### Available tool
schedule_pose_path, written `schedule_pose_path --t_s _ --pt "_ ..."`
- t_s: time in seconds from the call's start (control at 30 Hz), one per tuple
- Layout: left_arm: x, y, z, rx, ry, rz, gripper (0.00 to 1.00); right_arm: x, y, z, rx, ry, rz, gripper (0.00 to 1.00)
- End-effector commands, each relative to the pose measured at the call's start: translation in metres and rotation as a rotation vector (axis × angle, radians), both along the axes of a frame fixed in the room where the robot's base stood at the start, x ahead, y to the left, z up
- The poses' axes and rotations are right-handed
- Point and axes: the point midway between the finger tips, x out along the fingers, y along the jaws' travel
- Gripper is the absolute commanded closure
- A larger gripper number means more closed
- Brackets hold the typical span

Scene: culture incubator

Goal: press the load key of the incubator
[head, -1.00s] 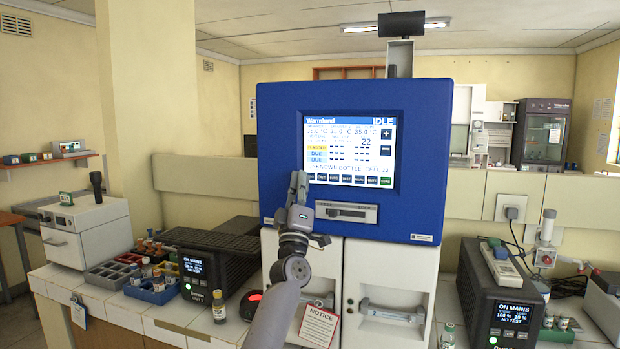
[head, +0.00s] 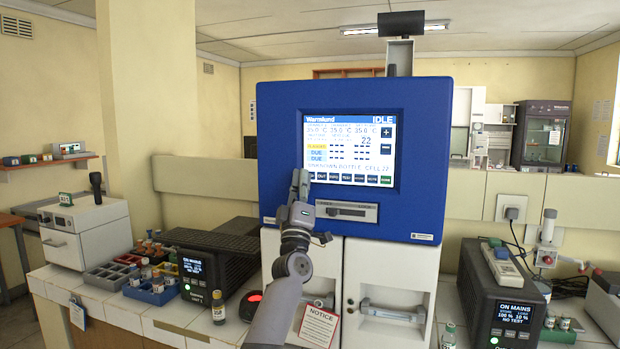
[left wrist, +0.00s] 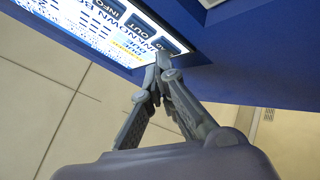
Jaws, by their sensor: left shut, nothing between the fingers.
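The blue incubator (head: 420,150) stands in the middle of the head view with its lit screen (head: 350,150) reading IDLE. A row of dark keys (head: 346,178) runs along the screen's bottom edge, with a green one at the right end. I cannot read a load label on any of them. My left gripper (head: 299,178) is shut and empty, upright at the screen's lower left corner, covering the leftmost end of the row. In the left wrist view its closed tips (left wrist: 161,62) are right by the end key (left wrist: 172,45); I cannot tell whether they touch. The right gripper is not in view.
A slot panel (head: 346,211) is just below the screen, with white doors (head: 390,270) underneath. A black unit (head: 200,272) and vial racks (head: 150,288) stand at left. Another black unit (head: 500,300) stands at right. The space before the screen's right side is clear.

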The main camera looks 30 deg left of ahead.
Motion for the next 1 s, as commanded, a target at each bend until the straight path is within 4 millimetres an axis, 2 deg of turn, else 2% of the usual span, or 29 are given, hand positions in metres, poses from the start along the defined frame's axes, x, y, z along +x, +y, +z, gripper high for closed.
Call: schedule_pose_path --t_s 0.57,1.0 --pt "0.003 0.001 0.000 0.001 -0.001 0.000 1.00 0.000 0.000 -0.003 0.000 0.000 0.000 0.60" --pt "-0.011 -0.003 0.000 0.000 0.000 0.000 1.00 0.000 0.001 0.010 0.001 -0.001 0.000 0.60"
